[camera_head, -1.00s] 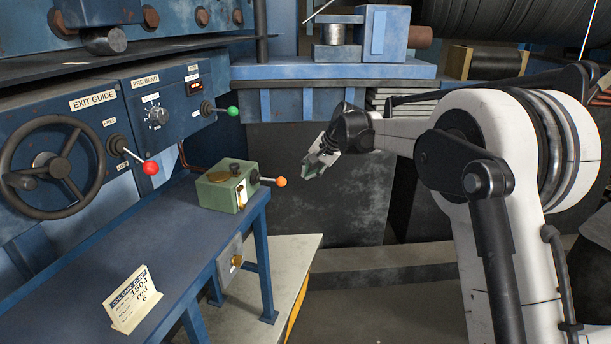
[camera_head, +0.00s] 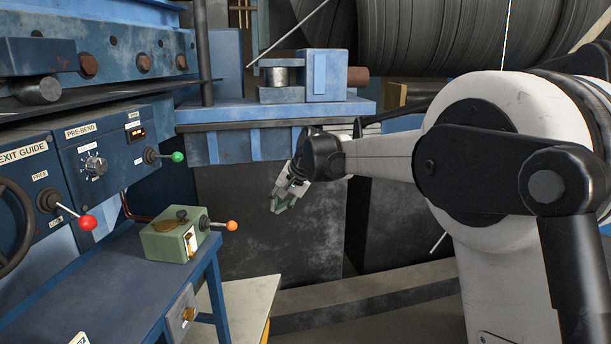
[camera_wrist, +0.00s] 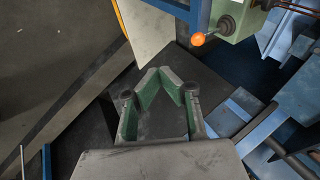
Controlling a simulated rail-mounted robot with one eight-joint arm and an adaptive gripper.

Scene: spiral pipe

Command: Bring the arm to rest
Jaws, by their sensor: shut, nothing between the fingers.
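My gripper (camera_head: 280,203) hangs at the end of my white arm near the middle of the head view, tilted down and to the left. It is shut and empty, apart from everything around it. In the wrist view its green fingers (camera_wrist: 163,72) meet at their tips above the dark floor. My arm reaches in from the right side of the head view.
A green box (camera_head: 172,238) with an orange-knobbed lever (camera_head: 231,226) stands on the blue bench (camera_head: 90,285) left of my gripper. The control panel (camera_head: 105,165) has a red-knobbed lever (camera_head: 87,222) and a green-knobbed lever (camera_head: 177,157). A dark block (camera_head: 245,235) stands behind my gripper.

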